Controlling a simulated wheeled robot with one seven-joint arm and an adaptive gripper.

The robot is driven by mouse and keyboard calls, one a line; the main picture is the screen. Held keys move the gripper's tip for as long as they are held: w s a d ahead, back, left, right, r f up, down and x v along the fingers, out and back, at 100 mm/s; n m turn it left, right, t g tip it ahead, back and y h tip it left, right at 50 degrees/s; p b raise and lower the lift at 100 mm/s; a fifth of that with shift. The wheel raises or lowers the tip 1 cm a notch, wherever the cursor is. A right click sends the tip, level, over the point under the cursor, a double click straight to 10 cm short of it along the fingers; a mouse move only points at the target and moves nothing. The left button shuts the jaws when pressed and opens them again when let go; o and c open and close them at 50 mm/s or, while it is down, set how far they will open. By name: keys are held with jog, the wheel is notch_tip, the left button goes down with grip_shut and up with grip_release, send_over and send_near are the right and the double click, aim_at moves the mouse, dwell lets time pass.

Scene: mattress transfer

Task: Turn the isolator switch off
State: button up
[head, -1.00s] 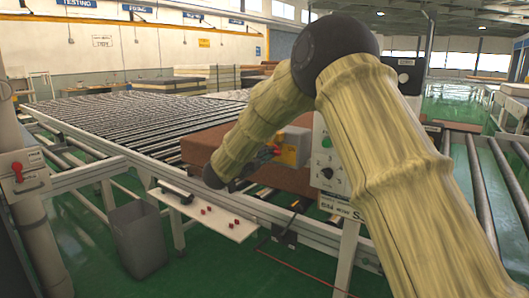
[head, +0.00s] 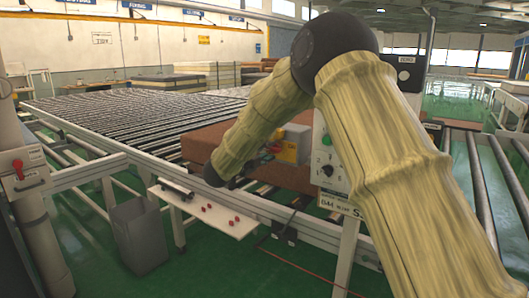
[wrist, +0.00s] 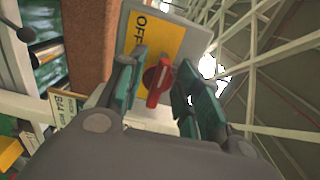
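The isolator switch is a grey box with a yellow face plate (wrist: 160,38) and a red rotary knob (wrist: 157,82). In the wrist view, the word OFF shows sideways on the plate, and the knob's handle stands nearly upright in the picture. My gripper (wrist: 160,85) has its two teal fingers apart, one on each side of the knob. A gap shows between the knob and the right finger; contact on the left is unclear. In the head view, the isolator box (head: 294,146) is beside the brown mattress (head: 207,143), and my arm partly hides the gripper there.
A white control panel (head: 328,165) with a green knob stands just right of the isolator. A roller conveyor (head: 130,115) fills the left and middle. A grey bin (head: 138,238) and a small shelf with red buttons (head: 225,223) are in front. A post at left carries a red lever (head: 18,169).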

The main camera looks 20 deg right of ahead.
jog(key=shift+s+a, duration=0.1)
jog(key=v, duration=1.1)
jog(key=shift+s+a, duration=0.25)
jog(key=shift+s, duration=0.05)
